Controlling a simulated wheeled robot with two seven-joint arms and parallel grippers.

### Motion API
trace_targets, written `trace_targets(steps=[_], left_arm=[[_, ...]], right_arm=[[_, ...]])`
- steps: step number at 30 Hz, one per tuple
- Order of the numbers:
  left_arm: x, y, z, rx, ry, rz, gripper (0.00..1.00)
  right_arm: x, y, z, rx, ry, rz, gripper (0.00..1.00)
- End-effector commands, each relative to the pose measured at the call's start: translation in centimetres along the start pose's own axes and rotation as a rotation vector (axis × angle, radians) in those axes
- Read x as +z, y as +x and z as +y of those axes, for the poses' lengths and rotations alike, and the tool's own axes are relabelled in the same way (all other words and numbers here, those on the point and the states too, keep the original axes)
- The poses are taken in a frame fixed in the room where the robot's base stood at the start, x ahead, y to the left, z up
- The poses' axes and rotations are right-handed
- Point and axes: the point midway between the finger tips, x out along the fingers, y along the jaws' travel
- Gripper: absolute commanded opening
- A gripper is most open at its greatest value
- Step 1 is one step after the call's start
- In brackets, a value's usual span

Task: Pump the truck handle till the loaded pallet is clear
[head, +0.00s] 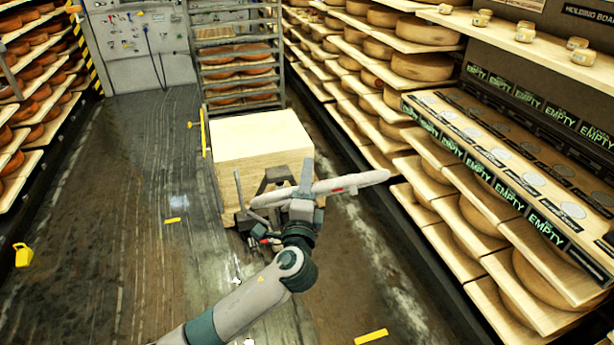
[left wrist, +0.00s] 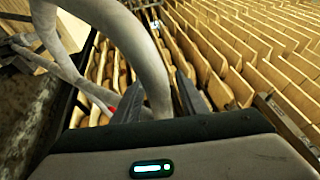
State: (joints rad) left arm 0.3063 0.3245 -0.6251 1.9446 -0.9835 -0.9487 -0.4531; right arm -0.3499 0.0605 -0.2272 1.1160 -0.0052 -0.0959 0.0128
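The pallet truck (head: 262,238) stands low in the aisle, in front of a pale wooden block-like load (head: 262,138). The pallet under the load is mostly hidden. The truck's grey looped handle (head: 352,182) lies nearly level, with a small red part on it. My left gripper (head: 304,182) is at the handle. In the left wrist view the handle's tube (left wrist: 152,62) runs down between the two dark fingers (left wrist: 162,98), which sit close on both sides of it and look shut on it. Any gap under the pallet is too hidden to tell. My right gripper is not in view.
Shelves of cheese wheels (head: 420,66) line the right side, with an "EMPTY"-labelled board shelf (head: 500,150). A cheese rack (head: 237,75) stands behind the load. A yellow upright bar (head: 203,132) stands left of it. The wet floor (head: 120,190) is mostly free, with a yellow object (head: 23,255).

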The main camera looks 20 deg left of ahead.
Motion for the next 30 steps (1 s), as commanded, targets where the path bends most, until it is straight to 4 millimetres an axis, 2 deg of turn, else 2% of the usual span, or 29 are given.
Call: trace_targets(steps=[7,12,25,28,30], left_arm=[[0.0,0.0,0.0,0.000,0.000,0.000,0.39],[0.0,0.0,0.0,0.000,0.000,0.000,0.00],[0.3,0.7,-0.7,0.007,-0.003,-0.001,0.00],[0.6,1.3,-1.2,0.015,-0.007,-0.001,0.00],[0.8,1.9,-1.6,0.023,-0.009,-0.001,0.00]], right_arm=[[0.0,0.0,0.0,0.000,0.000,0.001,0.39],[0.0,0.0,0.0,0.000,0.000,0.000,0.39],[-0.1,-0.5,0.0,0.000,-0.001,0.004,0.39],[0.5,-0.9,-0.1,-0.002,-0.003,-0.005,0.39],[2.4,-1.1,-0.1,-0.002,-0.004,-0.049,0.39]])
